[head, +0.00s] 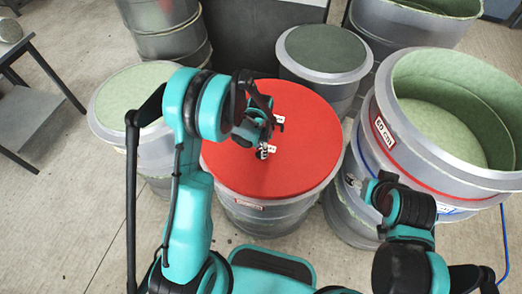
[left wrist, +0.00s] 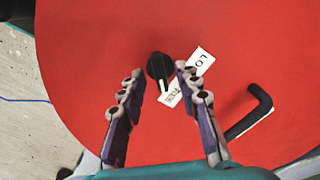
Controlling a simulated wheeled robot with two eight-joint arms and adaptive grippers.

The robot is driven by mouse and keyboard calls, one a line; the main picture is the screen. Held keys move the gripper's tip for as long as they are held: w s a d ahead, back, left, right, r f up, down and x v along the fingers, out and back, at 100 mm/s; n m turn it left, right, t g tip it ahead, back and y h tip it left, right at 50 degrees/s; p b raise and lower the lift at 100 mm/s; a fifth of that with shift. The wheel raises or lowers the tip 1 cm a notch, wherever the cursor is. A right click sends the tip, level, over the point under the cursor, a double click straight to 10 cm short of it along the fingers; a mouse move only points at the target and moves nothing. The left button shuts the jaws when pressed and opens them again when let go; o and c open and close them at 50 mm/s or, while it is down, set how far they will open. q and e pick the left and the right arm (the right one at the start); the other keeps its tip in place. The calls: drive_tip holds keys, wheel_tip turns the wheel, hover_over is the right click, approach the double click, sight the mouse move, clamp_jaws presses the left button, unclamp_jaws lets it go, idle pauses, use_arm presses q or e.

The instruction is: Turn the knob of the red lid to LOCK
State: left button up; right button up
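The red lid (head: 305,150) lies flat on a grey round mould in the head view and fills most of the left wrist view (left wrist: 90,50). Its black knob (left wrist: 160,66) has a narrow pointer toward a small white label (left wrist: 172,97) whose print I cannot read surely. A second white label (left wrist: 202,60), starting "LO", is to the knob's upper right. My left gripper (head: 270,137) is over the lid; in the left wrist view its fingers (left wrist: 160,76) are apart, around the knob's near side, contact unclear. My right gripper (head: 358,183) is low at the right, its fingers unclear.
A black bent handle (left wrist: 250,110) is on the lid right of the fingers. A large open mould (head: 455,115) labelled 50 cm stands right. Other moulds (head: 325,50) stand behind and left. A dark table (head: 25,100) is far left. Floor shows at left.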

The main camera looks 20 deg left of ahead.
use_arm(q)
drive_tip(key=shift+f, duration=0.25)
clamp_jaws()
